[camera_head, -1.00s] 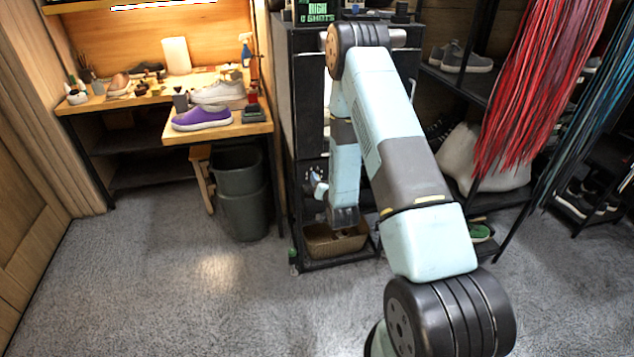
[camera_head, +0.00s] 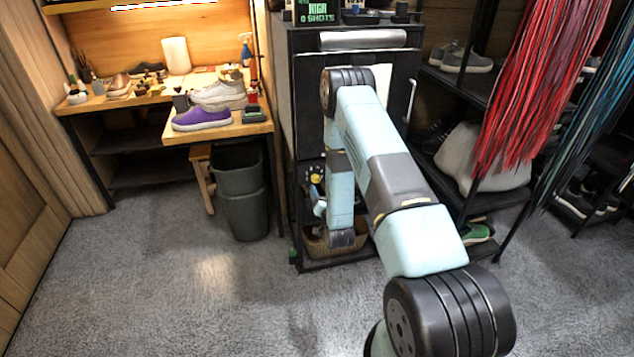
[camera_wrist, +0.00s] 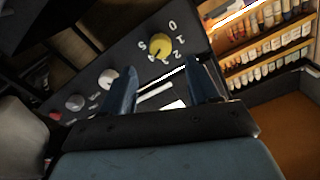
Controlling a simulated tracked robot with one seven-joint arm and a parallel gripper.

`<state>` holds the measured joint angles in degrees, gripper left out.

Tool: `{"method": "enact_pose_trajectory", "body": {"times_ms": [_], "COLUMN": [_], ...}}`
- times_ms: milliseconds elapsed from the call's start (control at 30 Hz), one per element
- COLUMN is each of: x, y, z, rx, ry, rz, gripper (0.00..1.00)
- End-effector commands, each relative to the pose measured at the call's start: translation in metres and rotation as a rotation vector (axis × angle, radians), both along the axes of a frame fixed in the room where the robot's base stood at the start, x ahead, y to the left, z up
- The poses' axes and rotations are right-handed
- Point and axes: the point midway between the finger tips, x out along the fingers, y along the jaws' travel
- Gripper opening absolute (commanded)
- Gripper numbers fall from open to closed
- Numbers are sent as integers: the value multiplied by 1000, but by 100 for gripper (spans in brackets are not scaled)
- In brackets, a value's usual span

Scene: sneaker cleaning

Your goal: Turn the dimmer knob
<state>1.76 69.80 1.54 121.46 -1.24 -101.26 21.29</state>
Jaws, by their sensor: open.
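A yellow round knob (camera_wrist: 160,46) sits on a dark panel (camera_wrist: 132,48) in the wrist view, with a dial of white numerals around it. I take it as the dimmer knob. A small yellow spot on the cabinet front in the head view (camera_head: 316,178) looks like the same knob. My gripper (camera_wrist: 160,70) is open and empty, its two blue fingers apart in front of the panel. The yellow knob lies beyond the fingertips, between their directions. I cannot tell the exact gap, but no grip on it shows. In the head view my arm hides part of the panel.
A pale knob (camera_wrist: 108,78), a grey knob (camera_wrist: 75,102) and a red button (camera_wrist: 56,116) share the panel. A basket (camera_head: 318,245) stands on the low shelf. A bin (camera_head: 240,190) is left of the cabinet, and the carpet in front is clear.

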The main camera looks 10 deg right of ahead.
Motion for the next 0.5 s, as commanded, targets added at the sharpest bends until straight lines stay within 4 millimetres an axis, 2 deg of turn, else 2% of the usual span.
{"method": "enact_pose_trajectory", "body": {"times_ms": [100,300,500], "x": [22,54,73], "y": [0,0,0], "z": [1,1,0], "rx": [0,0,0], "ry": [-4,-2,-1], "rz": [1,0,1], "gripper": [60,60,60]}}
